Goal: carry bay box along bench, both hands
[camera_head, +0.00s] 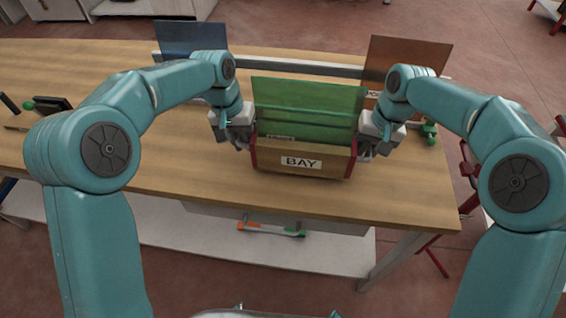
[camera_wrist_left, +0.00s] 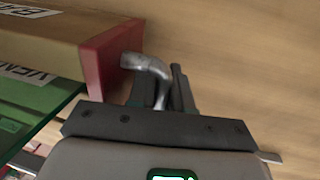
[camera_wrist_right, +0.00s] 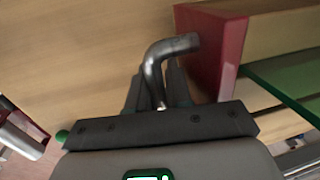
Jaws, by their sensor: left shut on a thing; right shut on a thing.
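The bay box (camera_head: 270,160) is a wooden box with a BAY label on its front and red ends. A green glass pane (camera_head: 310,100) stands in it. My left gripper (camera_head: 246,136) is at its left end, shut on a bent metal handle (camera_wrist_left: 152,70) beside the red end (camera_wrist_left: 108,65). My right gripper (camera_head: 367,147) is at its right end, shut on the matching handle (camera_wrist_right: 163,60) by the red end (camera_wrist_right: 217,50). The box looks about level over the bench (camera_head: 130,180); I cannot tell whether it touches the top. The fingertips are partly hidden behind the handles.
A blue pane (camera_head: 188,38) and a bronze pane (camera_head: 412,55) stand at the back, with a grey rail (camera_head: 300,68) between them. A dark tool (camera_head: 52,104) lies at the far left. Bare bench top lies left of the box; the bench's right edge is close.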

